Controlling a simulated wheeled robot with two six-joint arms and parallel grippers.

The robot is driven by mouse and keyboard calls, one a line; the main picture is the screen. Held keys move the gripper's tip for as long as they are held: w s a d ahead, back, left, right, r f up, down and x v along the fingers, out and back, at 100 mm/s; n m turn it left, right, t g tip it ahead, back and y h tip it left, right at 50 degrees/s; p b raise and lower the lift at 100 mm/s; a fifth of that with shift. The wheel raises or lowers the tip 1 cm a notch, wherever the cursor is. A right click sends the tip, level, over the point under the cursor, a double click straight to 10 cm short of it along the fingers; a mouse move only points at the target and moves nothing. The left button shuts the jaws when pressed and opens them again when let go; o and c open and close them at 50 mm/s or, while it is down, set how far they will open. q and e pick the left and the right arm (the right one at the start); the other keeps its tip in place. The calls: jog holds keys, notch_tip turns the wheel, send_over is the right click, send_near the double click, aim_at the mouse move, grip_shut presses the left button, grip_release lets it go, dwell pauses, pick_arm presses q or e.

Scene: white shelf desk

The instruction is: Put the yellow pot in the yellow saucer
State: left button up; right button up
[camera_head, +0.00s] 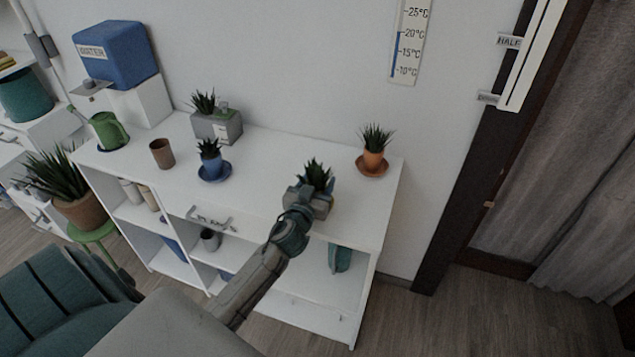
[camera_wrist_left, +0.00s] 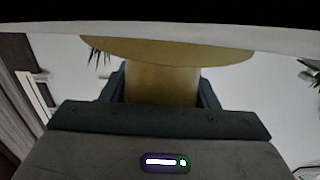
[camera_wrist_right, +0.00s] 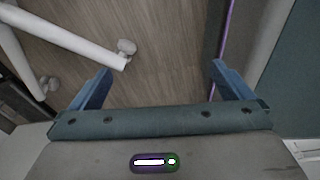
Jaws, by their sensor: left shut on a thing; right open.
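The yellow pot (camera_wrist_left: 160,84) is between the fingers of my left gripper (camera_head: 311,197), which is shut on it. In the head view my gripper hides most of the pot, and its spiky green plant (camera_head: 315,174) rises above. The left wrist view looks upside down. There a wide yellow disc, apparently the yellow saucer (camera_wrist_left: 165,48), lies at the pot's base over the white desk. The pot appears upright over it; I cannot tell whether it rests fully on it. My right gripper (camera_wrist_right: 160,85) is open and empty above the wooden floor.
On the white desk (camera_head: 265,190) stand an orange pot (camera_head: 373,160) on its saucer at the right, a blue pot (camera_head: 211,163) on a blue saucer, a brown cup (camera_head: 162,153) and a grey planter (camera_head: 217,127). White legs (camera_wrist_right: 65,37) show near my right gripper.

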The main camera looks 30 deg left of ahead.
pick_arm(q)
jog(key=shift+f, duration=0.1)
pick_arm(e)
jog(key=shift+w+f, duration=0.1)
pick_arm(q)
jog(key=o, duration=1.3)
jog(key=shift+c, duration=0.2)
pick_arm(e)
jog(key=shift+w+r, duration=0.2)
jog(key=shift+w, duration=0.15)
jog(key=shift+s, duration=0.15)
pick_arm(q)
jog(key=shift+s, duration=0.15)
jog(key=b+v, duration=0.1)
jog(key=v, duration=0.2)
jog(key=shift+s+f, duration=0.1)
jog(key=shift+s, duration=0.05)
jog(key=b+v, duration=0.2)
jog(key=v, duration=0.6)
jog(key=shift+s+d+r, duration=0.2)
jog(key=shift+s+r, duration=0.05)
pick_arm(e)
jog(key=w+r, duration=0.2)
jog(key=w, duration=0.5)
jog(key=shift+a+r, duration=0.2)
jog(key=shift+a, duration=0.1)
